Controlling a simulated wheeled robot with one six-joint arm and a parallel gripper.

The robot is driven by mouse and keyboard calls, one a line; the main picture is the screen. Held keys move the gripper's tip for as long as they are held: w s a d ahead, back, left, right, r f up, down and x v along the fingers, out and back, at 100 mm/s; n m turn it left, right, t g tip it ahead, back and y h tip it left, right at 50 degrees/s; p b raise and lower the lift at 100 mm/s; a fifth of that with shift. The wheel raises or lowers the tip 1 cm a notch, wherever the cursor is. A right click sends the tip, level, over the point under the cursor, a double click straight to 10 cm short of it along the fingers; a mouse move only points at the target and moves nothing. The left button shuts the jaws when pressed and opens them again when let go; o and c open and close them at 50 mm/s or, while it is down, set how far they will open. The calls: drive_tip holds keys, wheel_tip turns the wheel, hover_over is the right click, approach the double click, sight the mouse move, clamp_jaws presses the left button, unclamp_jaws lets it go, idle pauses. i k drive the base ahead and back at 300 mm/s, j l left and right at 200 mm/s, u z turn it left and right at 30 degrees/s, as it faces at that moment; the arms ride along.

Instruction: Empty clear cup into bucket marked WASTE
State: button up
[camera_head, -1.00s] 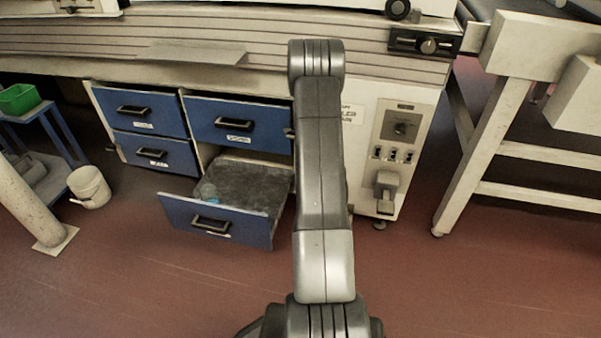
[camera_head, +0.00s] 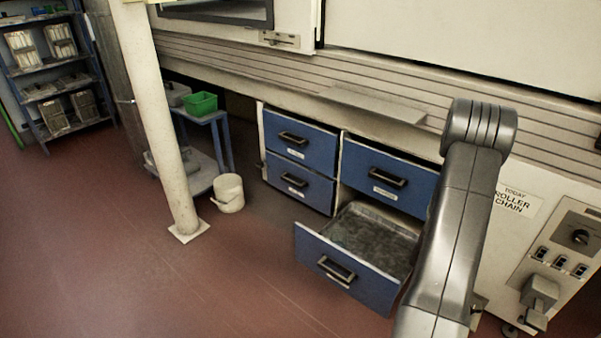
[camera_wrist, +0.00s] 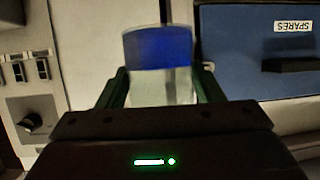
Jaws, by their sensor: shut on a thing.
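The clear cup (camera_wrist: 160,88) shows in the wrist view between the two dark green fingers of my gripper (camera_wrist: 162,92), which is shut on it. A blue part (camera_wrist: 158,47) fills the picture's upper end of the cup; whether it is contents or a band I cannot tell. In the head view my arm hides the gripper and cup. A whitish bucket (camera_head: 228,195) with a wire handle stands on the floor left of the drawers, well away from my arm. No marking on it is readable.
A blue drawer (camera_head: 341,268) stands pulled out below the bench, empty as far as it shows. A pale post (camera_head: 160,120) stands just left of the bucket. A blue stand with a green bin (camera_head: 201,103) is behind. Red floor (camera_head: 130,270) in front is clear.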

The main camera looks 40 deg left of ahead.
sight(227, 187)
drive_tip(key=j, duration=0.9)
drive_tip(key=i+j, duration=0.15)
drive_tip(key=j, duration=1.65)
